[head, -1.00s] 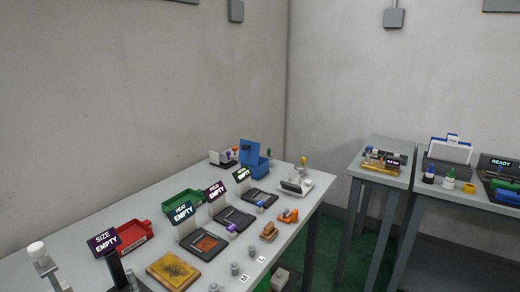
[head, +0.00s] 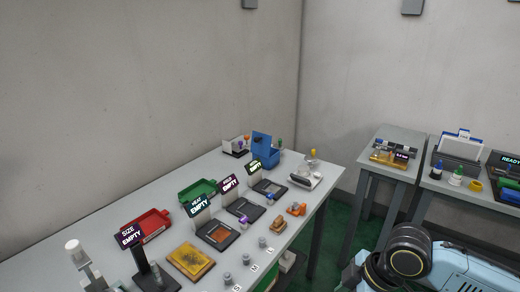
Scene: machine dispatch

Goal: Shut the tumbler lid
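A blue box (head: 268,159) stands at the far end of the long grey table in the head view. Its blue lid (head: 261,143) stands raised, tilted up from the box; I take this to be the tumbler, though no label shows on it. The inside of the box is too small to make out. A light blue arm of mine with a black joint shows at the lower right, well apart from the box. Neither of my grippers is in view.
The long table (head: 110,217) carries a red tray (head: 146,226), a green tray (head: 197,191), signs reading EMPTY, a yellow plate (head: 190,261) and small parts. A second table (head: 393,143) stands to the right, past a floor gap. Walls close off the back.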

